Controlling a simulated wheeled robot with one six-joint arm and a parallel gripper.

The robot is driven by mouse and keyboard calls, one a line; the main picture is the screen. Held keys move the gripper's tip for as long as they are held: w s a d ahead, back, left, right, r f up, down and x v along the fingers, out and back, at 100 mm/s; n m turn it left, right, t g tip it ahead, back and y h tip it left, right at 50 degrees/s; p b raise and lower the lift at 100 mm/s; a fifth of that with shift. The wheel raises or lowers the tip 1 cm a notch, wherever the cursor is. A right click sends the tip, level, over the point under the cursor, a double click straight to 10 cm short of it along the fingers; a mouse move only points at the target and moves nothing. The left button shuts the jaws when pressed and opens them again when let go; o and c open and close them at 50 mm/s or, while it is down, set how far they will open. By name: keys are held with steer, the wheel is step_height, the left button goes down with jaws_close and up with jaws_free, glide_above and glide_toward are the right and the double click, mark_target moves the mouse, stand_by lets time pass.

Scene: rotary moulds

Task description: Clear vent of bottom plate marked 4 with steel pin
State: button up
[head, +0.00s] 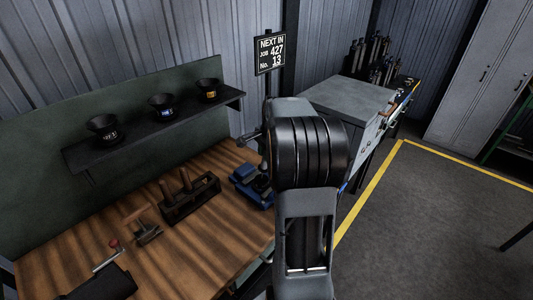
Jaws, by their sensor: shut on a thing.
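My arm (306,170) rises through the middle of the head view and blocks what is behind it. My gripper is not in view; the arm may hide it. I cannot make out a bottom plate marked 4 or its vent. I cannot pick out a steel pin. A dark tool rack (190,203) with upright wooden handles stands on the wooden bench (195,252). A thin rod with a red knob (114,243) lies at the bench's front left.
A blue vise (250,188) sits at the bench's right end. A shelf (150,135) holds three dark cups. A grey cabinet (350,97) stands behind my arm, near a sign (270,52) reading JOB 427 No. 13. The floor (430,220) at right is mostly clear.

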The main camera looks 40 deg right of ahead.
steer(key=shift+r+p, duration=2.65)
steer(key=shift+r, duration=0.85)
steer(key=shift+f, duration=0.1)
